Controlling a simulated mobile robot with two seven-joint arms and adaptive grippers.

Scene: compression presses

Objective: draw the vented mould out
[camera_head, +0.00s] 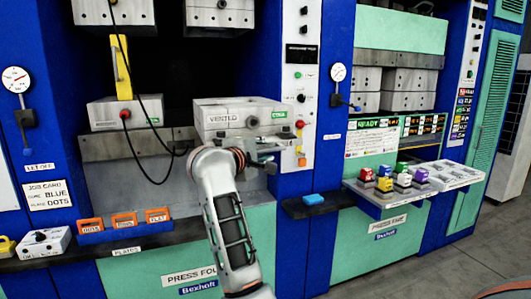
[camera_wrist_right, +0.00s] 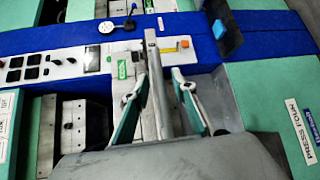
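The vented mould (camera_head: 222,117) is a pale grey block marked VENTED. It sits in the left press, at the right of its opening, and also shows in the right wrist view (camera_wrist_right: 122,88). My right gripper (camera_head: 262,158) is at the mould's front right, partly hidden by my wrist in the head view. In the wrist view its two teal-padded fingers (camera_wrist_right: 160,80) stand either side of a grey upright bar, apparently the mould's handle. A gap shows between the bar and the right finger, so the gripper looks open. My left gripper is not in view.
Another pale mould (camera_head: 110,113) with a red knob, cable and yellow bar stands at the left of the same press. Orange plates (camera_head: 124,220) line the front ledge. A control panel (camera_head: 299,70) borders the opening on the right. A shelf with coloured blocks (camera_head: 400,203) juts out farther right.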

